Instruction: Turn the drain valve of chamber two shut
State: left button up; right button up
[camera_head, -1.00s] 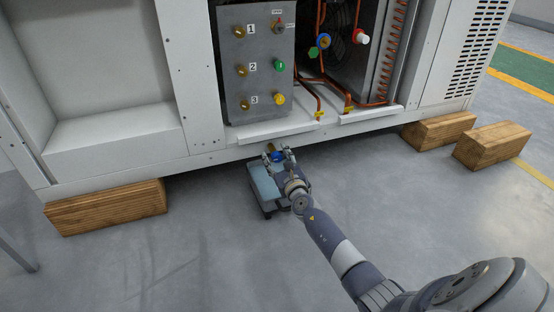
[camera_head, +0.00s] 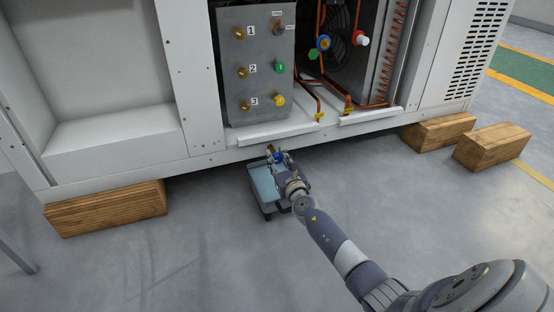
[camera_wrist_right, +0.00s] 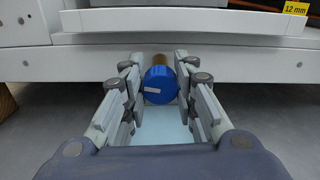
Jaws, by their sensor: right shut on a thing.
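A blue round valve handle (camera_wrist_right: 160,84) with a pale line on its face sits on a brass fitting (camera_wrist_right: 184,66) below the white cabinet edge. In the head view the blue handle (camera_head: 278,157) is small and partly hidden by my fingers. My right gripper (camera_head: 280,157) reaches it from the front. In the right wrist view my gripper's fingers (camera_wrist_right: 160,100) stand on both sides of the handle, shut on it. A grey tray (camera_head: 256,189) with a pale blue surface inside lies on the floor under the valve. My left gripper is not in view.
Above is a metal panel (camera_head: 260,90) with fittings numbered 1, 2 and 3, and copper pipes to its right. Wooden blocks (camera_head: 105,207) support the cabinet (camera_head: 100,130). The cabinet's lower edge is close above my gripper. The floor in front is mostly clear.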

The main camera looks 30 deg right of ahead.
jog(key=m, duration=0.3)
jog(key=shift+d+m, duration=0.1)
jog(key=shift+m, duration=0.3)
jog(key=m, duration=0.4)
jog(key=shift+f, duration=0.1)
jog(key=m, duration=0.4)
jog(key=shift+d+m, duration=0.1)
jog(key=shift+m, duration=0.3)
jog(key=shift+f+m, duration=0.1)
jog(key=shift+m, duration=1.7)
jog(key=o, duration=1)
jog(key=shift+o, duration=0.2)
jog(key=shift+s, duration=0.15)
jog(key=v, duration=1.1)
jog(key=shift+s, duration=0.4)
